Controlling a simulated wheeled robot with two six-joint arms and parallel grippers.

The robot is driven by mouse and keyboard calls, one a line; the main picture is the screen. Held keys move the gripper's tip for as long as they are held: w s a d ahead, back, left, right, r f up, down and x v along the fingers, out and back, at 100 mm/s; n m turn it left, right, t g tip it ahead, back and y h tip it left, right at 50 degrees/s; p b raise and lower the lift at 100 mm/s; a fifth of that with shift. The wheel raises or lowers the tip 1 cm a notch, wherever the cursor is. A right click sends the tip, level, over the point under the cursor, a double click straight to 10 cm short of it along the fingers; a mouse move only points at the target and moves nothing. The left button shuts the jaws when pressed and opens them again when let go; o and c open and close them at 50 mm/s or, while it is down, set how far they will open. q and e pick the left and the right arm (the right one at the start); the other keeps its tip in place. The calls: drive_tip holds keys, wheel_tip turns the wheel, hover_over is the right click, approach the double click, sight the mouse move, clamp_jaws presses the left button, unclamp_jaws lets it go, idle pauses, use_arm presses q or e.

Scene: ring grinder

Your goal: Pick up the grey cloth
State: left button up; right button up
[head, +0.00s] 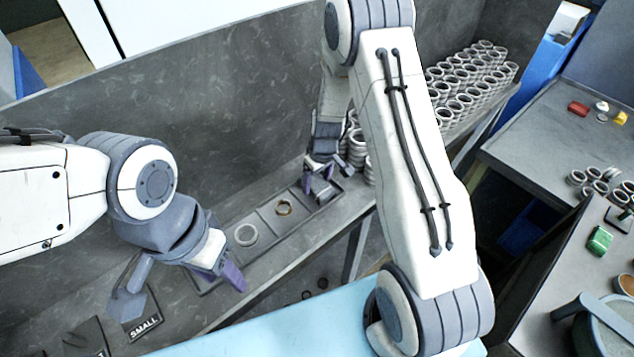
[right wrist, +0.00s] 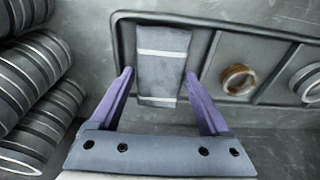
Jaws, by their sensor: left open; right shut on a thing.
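The grey cloth (right wrist: 162,66), a folded strip with two pale bands, lies in the end compartment of the long tray in the right wrist view. My right gripper (head: 320,187) is down at that end of the tray. In the right wrist view its purple fingers (right wrist: 160,95) stand on either side of the cloth, shut on its near part. In the head view the gripper mostly hides the cloth. My left gripper (head: 180,284) is open and empty, with its fingers spread over the bench front at the left.
The tray (head: 206,290) also holds a brass ring (head: 284,208) and a silver ring (head: 246,235). Stacked rings (right wrist: 30,95) stand close beside my right gripper. A "SMALL" label (head: 144,326) lies near my left gripper. A wall (head: 200,100) rises behind the bench.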

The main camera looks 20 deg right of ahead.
sight(317, 181)
drive_tip(key=r+b, duration=0.1)
drive_tip(key=r, duration=0.3)
drive_tip(key=shift+s+d+b, duration=0.1)
drive_tip(key=shift+d+b, duration=0.1)
drive_tip(key=shift+b, duration=0.2)
drive_tip(key=s+d+r+b, duration=0.3)
drive_tip(key=s+d+r, duration=0.3)
drive_tip(key=s+d, duration=0.1)
drive_tip(key=shift+s+d+r, duration=0.3)
drive_tip(key=shift+s+r, duration=0.1)
drive_tip(key=shift+s, duration=0.3)
